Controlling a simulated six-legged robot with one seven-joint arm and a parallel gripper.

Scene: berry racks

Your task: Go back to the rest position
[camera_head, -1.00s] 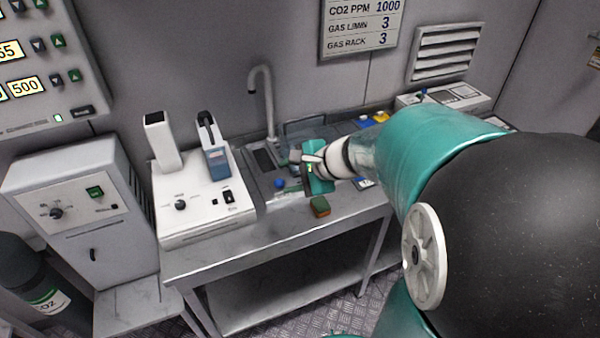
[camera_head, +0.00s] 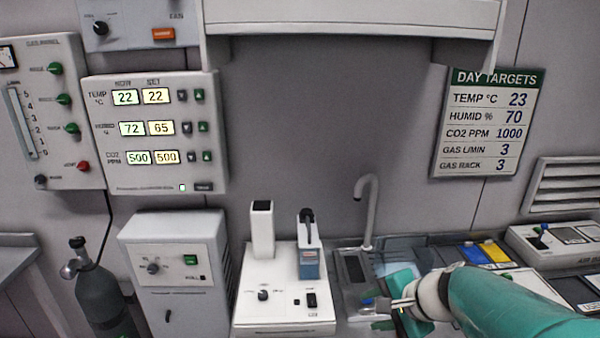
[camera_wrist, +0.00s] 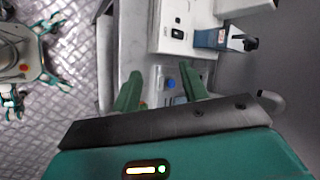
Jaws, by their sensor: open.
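My gripper (camera_head: 388,306) is in the lower right of the head view, over the bench in front of the sink (camera_head: 352,272). In the wrist view its two green fingers (camera_wrist: 160,88) stand apart with nothing held between them. My teal arm reaches in from the lower right of the head view.
A white instrument (camera_head: 285,290) with a blue part stands left of the sink, beside a grey cabinet (camera_head: 175,260) and a gas cylinder (camera_head: 103,300). A curved tap (camera_head: 370,210) rises behind the sink. A shelf or hood (camera_head: 350,18) overhangs the wall above.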

